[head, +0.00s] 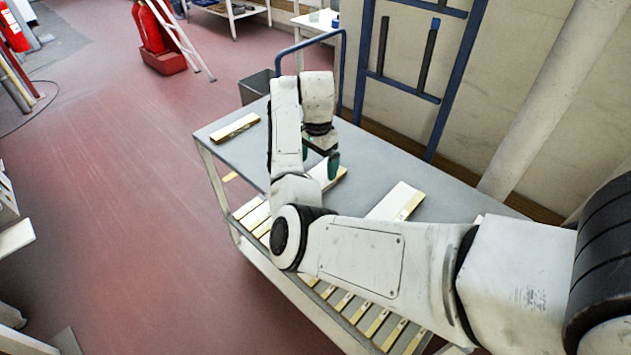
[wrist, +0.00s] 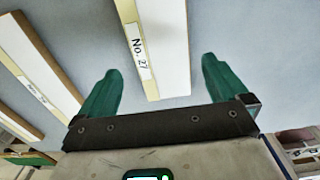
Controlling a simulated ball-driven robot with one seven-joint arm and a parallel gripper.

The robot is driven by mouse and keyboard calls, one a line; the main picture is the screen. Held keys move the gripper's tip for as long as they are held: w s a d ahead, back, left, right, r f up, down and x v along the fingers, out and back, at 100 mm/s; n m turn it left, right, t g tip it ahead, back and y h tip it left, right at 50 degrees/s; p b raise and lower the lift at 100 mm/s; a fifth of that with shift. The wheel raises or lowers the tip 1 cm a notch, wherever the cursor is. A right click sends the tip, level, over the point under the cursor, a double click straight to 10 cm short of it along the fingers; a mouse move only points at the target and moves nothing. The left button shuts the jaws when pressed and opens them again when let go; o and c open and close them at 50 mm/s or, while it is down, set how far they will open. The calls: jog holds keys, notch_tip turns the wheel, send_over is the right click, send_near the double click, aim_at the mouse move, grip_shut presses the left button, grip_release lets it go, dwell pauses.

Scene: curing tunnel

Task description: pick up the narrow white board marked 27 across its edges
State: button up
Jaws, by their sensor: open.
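The narrow white board marked "No. 27" (wrist: 165,45) shows in the wrist view, with its label on a cream-coloured edge. My gripper (wrist: 161,66) is open, with one teal finger to each side of the board in that view. The fingers do not appear to press on it, and I cannot tell their height above it. In the head view my gripper (head: 333,165) is over the grey table top, close to a white board (head: 328,171) partly hidden by my arm.
The grey table (head: 380,165) holds another white board (head: 397,201) to the right and one (head: 236,127) at the far left corner. A blue frame (head: 430,98) stands behind.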

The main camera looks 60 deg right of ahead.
aim_at(316, 176)
jog(key=shift+w+a+f+p, duration=0.1)
jog(key=shift+f+p, duration=0.1)
jog(key=shift+f, duration=0.7)
jog(key=shift+s+a+f+p, duration=0.1)
jog(key=shift+f+p, duration=0.1)
jog(key=shift+f, duration=0.7)
jog(key=shift+w+a+f+p, duration=0.1)
jog(key=shift+f+p, duration=0.1)
jog(key=shift+f, duration=0.7)
jog(key=shift+c, duration=0.4)
jog(key=c, duration=0.8)
jog(key=shift+d+r, duration=0.1)
